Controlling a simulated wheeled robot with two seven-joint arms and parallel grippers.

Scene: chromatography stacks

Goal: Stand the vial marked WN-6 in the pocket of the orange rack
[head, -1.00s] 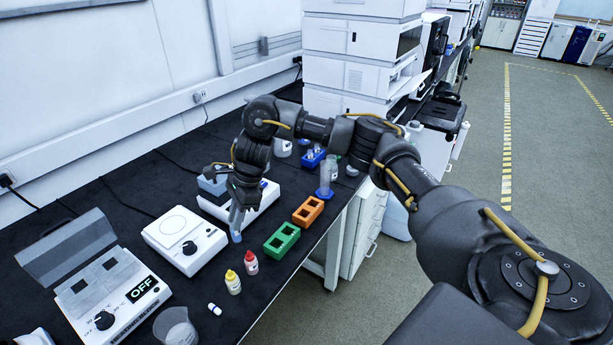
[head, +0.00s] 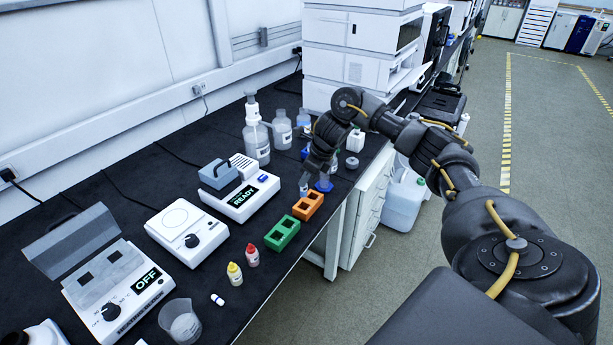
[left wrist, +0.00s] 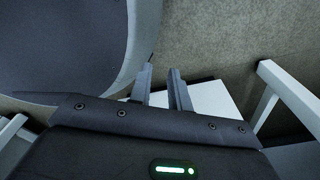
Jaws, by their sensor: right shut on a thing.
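The orange rack (head: 299,209) stands near the bench's front edge, with dark square pockets in its top. My right gripper (head: 306,181) points down just behind the rack, above the bench. It is shut on a small pale vial (head: 304,188), which hangs roughly upright, clear of the rack. The vial's marking is too small to read. The jaws partly hide it. My left gripper (left wrist: 160,88) shows only in the left wrist view, with its two fingers apart and nothing between them.
A green rack (head: 272,244) stands in front of the orange one. A blue-based cylinder (head: 324,187) is close beside my right gripper, partly hidden. Yellow (head: 234,275) and red-capped (head: 252,256) bottles stand nearer. A white device reading READY (head: 240,206) is to the left.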

